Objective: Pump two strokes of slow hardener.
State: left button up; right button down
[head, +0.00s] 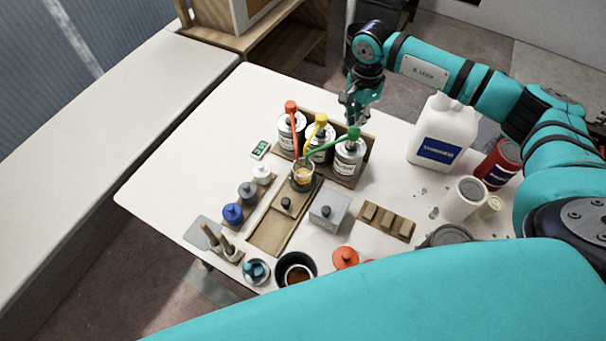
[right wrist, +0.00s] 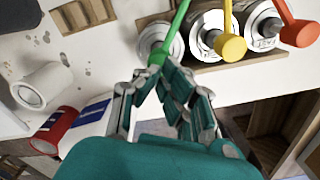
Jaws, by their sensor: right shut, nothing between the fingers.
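Three pump cans stand in a wooden rack. One has an orange-red pump head (head: 291,106), one a yellow head (head: 321,119), one a green head (head: 353,133); I cannot read which is slow hardener. The spouts reach toward a small cup (head: 302,176) with amber liquid. My right gripper (head: 354,119) is shut and empty, fingertips just above or at the green head. In the right wrist view the fingertips (right wrist: 158,72) sit close by the green head (right wrist: 158,56); I cannot tell if they touch. My left gripper is not in view.
A white jug (head: 443,133), a red can (head: 498,163) and a white cup (head: 463,199) stand right of the rack. The table's left end is clear.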

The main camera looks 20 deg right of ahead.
aim_at(355, 130)
jog(key=shift+f, duration=0.15)
jog(key=shift+s+f+b, duration=0.1)
jog(key=shift+f+b, duration=2.05)
jog(key=shift+f, duration=0.1)
jog(key=shift+r, duration=0.15)
jog(key=shift+r+p, duration=1.3)
jog(key=shift+r, duration=1)
jog(key=shift+r+p, duration=0.85)
jog(key=shift+r, duration=0.65)
